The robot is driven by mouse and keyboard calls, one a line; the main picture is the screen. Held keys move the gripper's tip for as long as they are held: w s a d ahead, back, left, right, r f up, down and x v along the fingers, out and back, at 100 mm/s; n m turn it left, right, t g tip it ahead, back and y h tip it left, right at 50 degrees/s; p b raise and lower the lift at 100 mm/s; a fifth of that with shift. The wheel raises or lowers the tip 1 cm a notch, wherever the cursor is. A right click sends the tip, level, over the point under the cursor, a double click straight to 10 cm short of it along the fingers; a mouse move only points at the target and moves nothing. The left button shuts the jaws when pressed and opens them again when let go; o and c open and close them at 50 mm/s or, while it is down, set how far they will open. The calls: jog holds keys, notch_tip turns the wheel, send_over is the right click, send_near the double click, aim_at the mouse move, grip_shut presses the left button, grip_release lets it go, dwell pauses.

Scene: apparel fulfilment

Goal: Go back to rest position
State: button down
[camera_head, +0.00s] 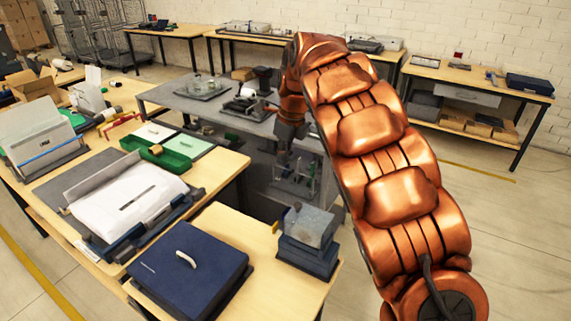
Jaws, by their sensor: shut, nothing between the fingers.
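My copper-coloured segmented arm rises from the lower right, arches over near the top centre and hangs down on its far side. My gripper (283,160) is the small dark end pointing down in the middle of the view, beside the grey table (232,122). It is shut and holds nothing. Its fingertips are small and dim against the dark area beneath, and part of the wrist is hidden by the arm.
Back tables (475,80) line the brick wall. Open floor (520,230) lies at right.

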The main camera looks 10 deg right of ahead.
jog(key=s+d+r+n, duration=0.1)
jog(key=s+d+n, duration=0.1)
jog(key=s+n, duration=0.35)
jog(key=s+d+r+n+g+h, duration=0.1)
jog(key=s+d+n, duration=0.1)
jog(key=s, duration=0.6)
jog(key=s+d+n, duration=0.2)
jog(key=s+n, duration=0.2)
jog(key=s, duration=0.3)
jog(key=s+f+n+g, duration=0.1)
jog(key=s+f+n, duration=0.2)
jog(key=s+n, duration=0.4)
jog(key=s+a+f+n+g, duration=0.1)
jog(key=s+f+n, duration=0.3)
jog(key=s, duration=1.4)
jog(key=n, duration=0.3)
jog(key=shift+n+h, duration=0.3)
jog(key=shift+n, duration=0.05)
